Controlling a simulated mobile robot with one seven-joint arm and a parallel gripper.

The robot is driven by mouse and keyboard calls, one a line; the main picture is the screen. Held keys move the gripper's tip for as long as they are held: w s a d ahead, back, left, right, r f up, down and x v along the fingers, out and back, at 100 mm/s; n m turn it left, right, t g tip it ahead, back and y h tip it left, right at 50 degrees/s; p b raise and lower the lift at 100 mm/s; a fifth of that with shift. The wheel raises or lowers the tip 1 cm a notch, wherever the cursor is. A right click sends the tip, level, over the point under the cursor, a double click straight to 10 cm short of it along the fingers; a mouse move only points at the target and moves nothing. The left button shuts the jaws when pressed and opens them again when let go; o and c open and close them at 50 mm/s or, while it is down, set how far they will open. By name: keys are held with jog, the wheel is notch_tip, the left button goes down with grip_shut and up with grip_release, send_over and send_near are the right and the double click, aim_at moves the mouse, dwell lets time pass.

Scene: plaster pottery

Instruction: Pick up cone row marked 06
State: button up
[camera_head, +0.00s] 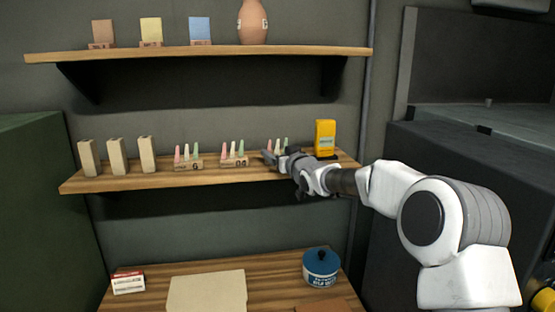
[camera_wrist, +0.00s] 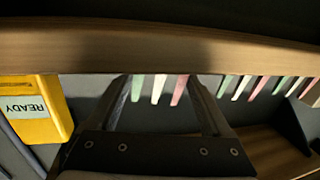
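Three cone rows, each with small pink, white and green cones on a wooden base, stand on the middle shelf (camera_head: 110,184). The left cone row (camera_head: 188,161) has a mark like 6 or G. The middle cone row (camera_head: 235,157) has a two-digit mark like 04 or 06, too small to be sure. The right cone row (camera_head: 284,144) is partly hidden by my gripper (camera_head: 268,157), so its mark is unreadable. In the wrist view, upside down, my open gripper (camera_wrist: 158,82) has its fingers either side of the right row's cones (camera_wrist: 158,90). I cannot tell whether they touch.
A yellow box (camera_head: 325,137) marked READY stands right of the right cone row. Pale blocks (camera_head: 117,155) stand at the shelf's left end. An upper shelf (camera_head: 200,52) holds tiles and a vase (camera_head: 253,22). A blue pot (camera_head: 320,268) stands on the table below.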

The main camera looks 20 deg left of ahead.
jog(key=c, duration=0.8)
jog(key=shift+r, duration=0.1)
